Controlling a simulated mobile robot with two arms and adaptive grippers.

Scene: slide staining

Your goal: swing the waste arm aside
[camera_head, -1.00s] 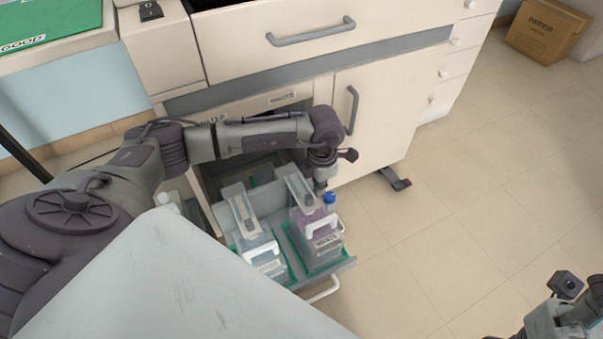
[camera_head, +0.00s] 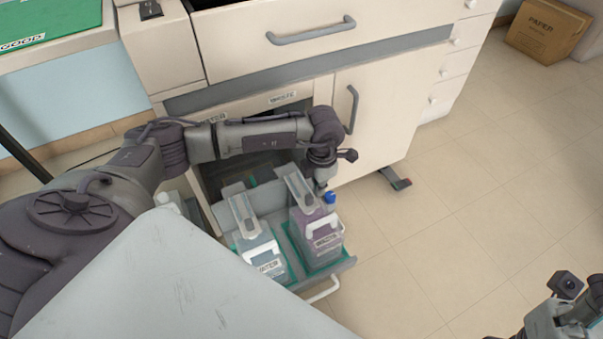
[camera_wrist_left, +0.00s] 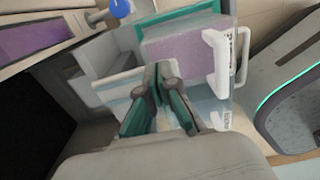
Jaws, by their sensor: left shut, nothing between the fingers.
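The waste container (camera_head: 318,238), purple inside with a white handle, stands in the right bay of the pulled-out drawer. The grey waste arm (camera_head: 298,185) lies along its top, sloping from back to front. A blue cap (camera_head: 330,197) sits beside it, and it also shows in the left wrist view (camera_wrist_left: 121,8). My left gripper (camera_head: 322,182) points down at the right side of the waste arm; I cannot tell whether it touches. In the left wrist view its fingers (camera_wrist_left: 157,82) are shut and empty, in front of the purple container (camera_wrist_left: 185,58). Part of my right wrist (camera_head: 565,310) shows at bottom right; its fingers are unclear.
The water container (camera_head: 262,255), with its own grey arm (camera_head: 243,215), stands left of the waste container. The drawer handle (camera_head: 324,290) is at the front. The cabinet door (camera_head: 375,120) is close behind my left gripper.

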